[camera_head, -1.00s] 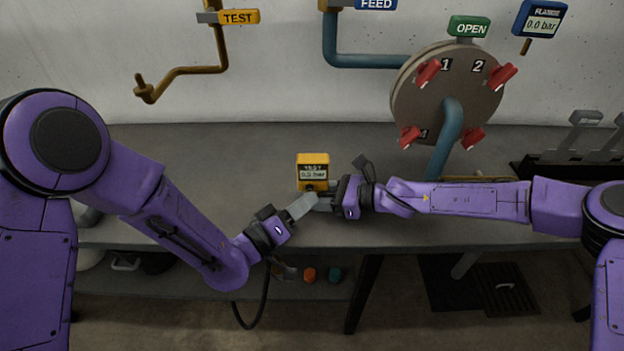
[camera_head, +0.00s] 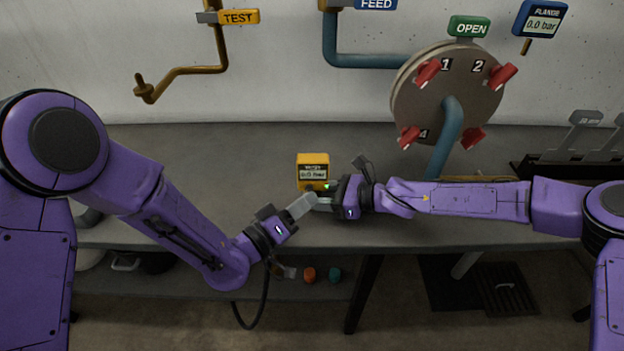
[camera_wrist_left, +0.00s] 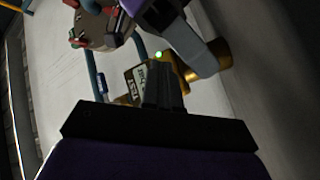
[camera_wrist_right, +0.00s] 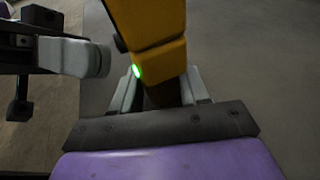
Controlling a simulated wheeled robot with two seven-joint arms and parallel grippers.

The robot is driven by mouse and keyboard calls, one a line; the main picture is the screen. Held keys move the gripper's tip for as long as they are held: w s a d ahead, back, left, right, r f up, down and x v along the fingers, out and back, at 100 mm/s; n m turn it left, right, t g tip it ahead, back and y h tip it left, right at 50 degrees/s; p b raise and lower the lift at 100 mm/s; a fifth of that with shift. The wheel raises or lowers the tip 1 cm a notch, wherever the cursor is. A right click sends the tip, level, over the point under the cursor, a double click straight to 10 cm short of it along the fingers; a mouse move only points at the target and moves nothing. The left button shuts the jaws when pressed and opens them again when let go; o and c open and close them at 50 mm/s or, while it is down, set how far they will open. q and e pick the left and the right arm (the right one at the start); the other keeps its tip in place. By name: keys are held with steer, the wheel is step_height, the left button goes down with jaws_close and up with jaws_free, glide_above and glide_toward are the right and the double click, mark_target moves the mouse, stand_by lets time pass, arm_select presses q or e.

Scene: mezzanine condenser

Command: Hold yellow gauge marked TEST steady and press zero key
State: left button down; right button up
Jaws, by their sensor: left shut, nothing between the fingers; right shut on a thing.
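The yellow gauge (camera_head: 313,160) stands upright above the grey bench, its display facing my head camera. The display reads about 0.0 bar; the line above it is too blurred to read. A green light glows on its lower right side and shows in the right wrist view. My right gripper (camera_wrist_right: 160,90) is shut on the gauge's lower part. My left gripper (camera_head: 309,202) is shut and empty just in front of and below the gauge. In the right wrist view, a small gap separates the left fingertips (camera_wrist_right: 88,58) from the dark key (camera_wrist_right: 120,43) on the gauge's side.
The bench (camera_head: 200,185) is mostly clear around the gauge. A brown pipe with a TEST sign (camera_head: 238,17) hangs on the wall. Grey levers (camera_head: 583,130) stand farther right.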

arm_select(q)
steer(key=shift+s, duration=0.4)
arm_select(e)
steer(key=o, duration=0.9)
arm_select(q)
steer(key=s, duration=0.6)
